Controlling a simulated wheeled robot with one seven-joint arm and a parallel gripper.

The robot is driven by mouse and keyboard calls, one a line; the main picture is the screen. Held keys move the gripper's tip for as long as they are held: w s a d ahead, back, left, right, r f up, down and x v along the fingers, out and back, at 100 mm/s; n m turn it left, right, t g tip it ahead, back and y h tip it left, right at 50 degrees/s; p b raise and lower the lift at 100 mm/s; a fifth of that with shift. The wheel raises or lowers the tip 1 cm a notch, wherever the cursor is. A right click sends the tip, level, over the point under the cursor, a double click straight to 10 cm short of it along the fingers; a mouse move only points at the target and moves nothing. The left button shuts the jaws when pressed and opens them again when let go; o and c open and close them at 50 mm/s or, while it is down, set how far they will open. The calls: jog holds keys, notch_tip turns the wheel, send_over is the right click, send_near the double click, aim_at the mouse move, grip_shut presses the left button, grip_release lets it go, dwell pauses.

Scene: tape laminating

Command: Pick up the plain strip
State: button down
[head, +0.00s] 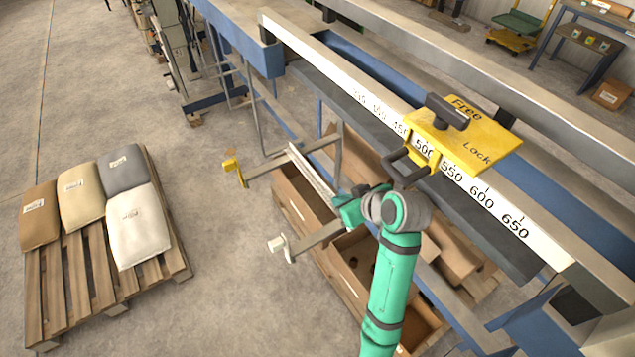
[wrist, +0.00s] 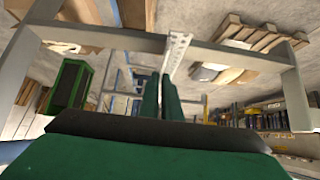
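A pale, narrow strip (head: 310,170) runs slantwise in the head view, between a bar with a yellow end (head: 232,168) and a bar with a white end (head: 284,246). It looks like the plain strip, though I cannot be sure. In the wrist view a pale strip with small holes or marks (wrist: 177,50) crosses a grey crossbar and runs down towards my fingertips. My gripper (head: 343,210) is at the strip's lower right end. In the wrist view its two green fingers (wrist: 160,85) are close together. Whether they hold the strip is unclear.
A long white ruler rail (head: 330,68) with a yellow Free/Lock slider (head: 465,140) lies above and right of my gripper. Cardboard boxes (head: 350,262) stand under the frame. A pallet (head: 90,280) with several sacks stands at left, with open floor between.

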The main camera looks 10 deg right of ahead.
jog(key=shift+r, duration=0.1)
dwell(0.3)
jog(key=shift+r, duration=0.45)
jog(key=s+a, duration=0.4)
jog(key=a, duration=0.8)
notch_tip(320, 180, up, 14)
jog(key=shift+s, duration=0.2)
dwell(0.3)
jog(key=shift+a, duration=0.1)
